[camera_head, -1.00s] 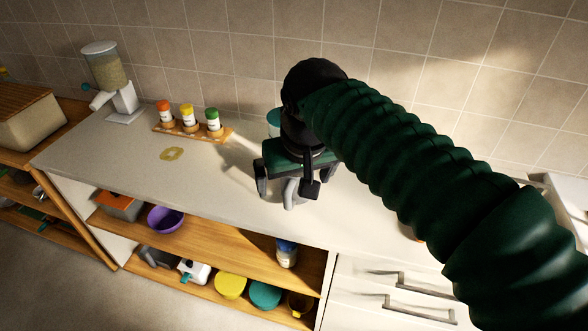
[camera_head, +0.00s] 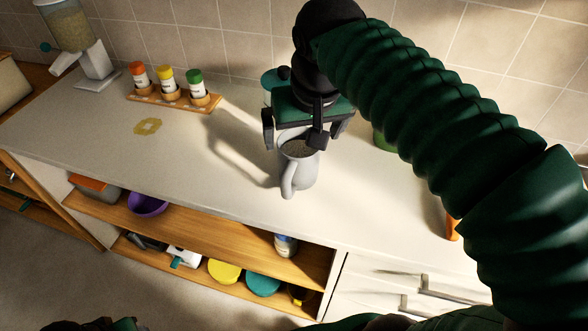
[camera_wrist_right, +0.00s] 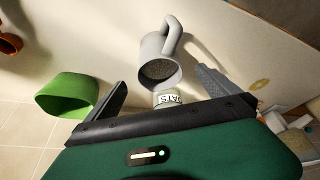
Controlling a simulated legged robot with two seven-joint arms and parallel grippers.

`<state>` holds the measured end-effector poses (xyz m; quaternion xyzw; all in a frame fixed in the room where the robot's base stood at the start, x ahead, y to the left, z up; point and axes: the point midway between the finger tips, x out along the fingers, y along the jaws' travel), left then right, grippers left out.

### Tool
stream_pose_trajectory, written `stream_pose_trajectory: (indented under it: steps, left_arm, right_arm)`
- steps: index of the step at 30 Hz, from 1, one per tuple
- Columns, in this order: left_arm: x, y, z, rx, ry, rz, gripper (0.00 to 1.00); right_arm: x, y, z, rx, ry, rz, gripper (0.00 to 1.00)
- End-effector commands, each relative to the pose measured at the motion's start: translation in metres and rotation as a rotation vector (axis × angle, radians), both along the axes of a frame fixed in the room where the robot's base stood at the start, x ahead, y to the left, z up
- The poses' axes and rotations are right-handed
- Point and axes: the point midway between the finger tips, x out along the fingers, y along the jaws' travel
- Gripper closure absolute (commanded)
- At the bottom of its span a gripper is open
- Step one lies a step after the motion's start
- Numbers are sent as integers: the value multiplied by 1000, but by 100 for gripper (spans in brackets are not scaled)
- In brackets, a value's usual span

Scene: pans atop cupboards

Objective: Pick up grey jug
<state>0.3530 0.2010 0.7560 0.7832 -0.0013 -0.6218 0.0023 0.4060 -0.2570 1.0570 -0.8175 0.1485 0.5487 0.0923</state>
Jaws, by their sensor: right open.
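The grey jug (camera_head: 298,172) stands upright on the light counter, its handle toward the front edge. My open right gripper (camera_head: 302,136) is just above and behind it, pointing down. In the right wrist view the jug (camera_wrist_right: 158,58) lies ahead of and roughly between the two fingertips (camera_wrist_right: 163,82), with its mouth and dark inside facing the camera. Nothing is between the fingers close to the palm, and I see no contact with the jug. My left gripper does not show clearly; only dark green parts of mine show at the bottom edge of the head view.
A jar labelled OATS (camera_wrist_right: 168,98) is near the jug. A green container (camera_wrist_right: 68,96) and an orange item (camera_head: 453,226) are to the jug's right in the head view.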

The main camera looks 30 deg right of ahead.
Motion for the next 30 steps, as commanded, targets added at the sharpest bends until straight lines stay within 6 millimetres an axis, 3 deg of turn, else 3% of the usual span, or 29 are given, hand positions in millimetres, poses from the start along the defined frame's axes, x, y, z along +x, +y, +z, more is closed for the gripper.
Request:
stream_pose_trajectory:
  steps: [1,6,14,21,29,30]
  left_arm:
    - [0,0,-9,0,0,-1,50]
    - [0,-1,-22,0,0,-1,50]
    - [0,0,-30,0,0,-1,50]
    - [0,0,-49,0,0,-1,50]
    - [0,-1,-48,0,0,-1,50]
    - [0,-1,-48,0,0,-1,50]
  right_arm:
    - [4,-2,-18,1,4,0,0]
    - [20,-6,-58,-2,4,0,0]
    - [31,-9,-85,-3,0,0,0]
    - [44,-16,-125,-1,4,0,0]
    - [48,-17,-128,-2,0,0,0]
    - [48,-17,-128,-2,0,0,5]
